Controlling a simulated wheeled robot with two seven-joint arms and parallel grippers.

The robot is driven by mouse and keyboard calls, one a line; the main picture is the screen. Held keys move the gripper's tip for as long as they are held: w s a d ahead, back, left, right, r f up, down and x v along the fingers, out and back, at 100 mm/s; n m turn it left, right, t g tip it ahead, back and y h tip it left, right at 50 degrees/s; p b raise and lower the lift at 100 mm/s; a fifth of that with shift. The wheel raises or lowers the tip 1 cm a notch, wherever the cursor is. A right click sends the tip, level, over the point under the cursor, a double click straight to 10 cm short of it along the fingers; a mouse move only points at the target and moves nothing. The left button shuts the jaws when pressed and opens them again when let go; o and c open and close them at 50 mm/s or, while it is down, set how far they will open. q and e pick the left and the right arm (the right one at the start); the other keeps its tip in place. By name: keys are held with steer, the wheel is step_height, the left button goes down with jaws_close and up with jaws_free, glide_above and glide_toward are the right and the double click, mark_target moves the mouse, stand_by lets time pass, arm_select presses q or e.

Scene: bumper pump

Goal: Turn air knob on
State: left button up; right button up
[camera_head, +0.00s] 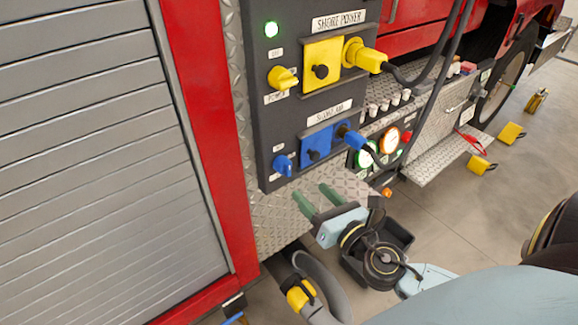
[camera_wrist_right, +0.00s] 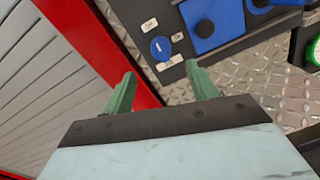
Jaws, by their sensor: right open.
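The blue air knob (camera_head: 283,165) sits at the lower left of the dark panel (camera_head: 262,112), beside the blue air socket (camera_head: 316,147). In the right wrist view the knob (camera_wrist_right: 161,48) shows ahead between the fingers, with small white labels around it. My right gripper (camera_head: 312,194) has two green fingers, open and empty. It is below and slightly right of the knob, apart from it, in front of the diamond plate. It also shows in the right wrist view (camera_wrist_right: 160,73). My left gripper is not in view.
A yellow knob (camera_head: 283,78) and a plugged yellow socket (camera_head: 323,64) are above, near a lit green lamp (camera_head: 271,29). A blue plug (camera_head: 352,141) with a dark cable is to the right. Gauges (camera_head: 389,140) and a metal step (camera_head: 442,150) stand further right.

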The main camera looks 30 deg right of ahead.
mark_target(289, 170)
steer(key=w+p, duration=0.1)
steer(key=w, duration=0.9)
steer(key=shift+w+a+p, duration=0.1)
steer(key=shift+p, duration=0.25)
steer(key=c, duration=1)
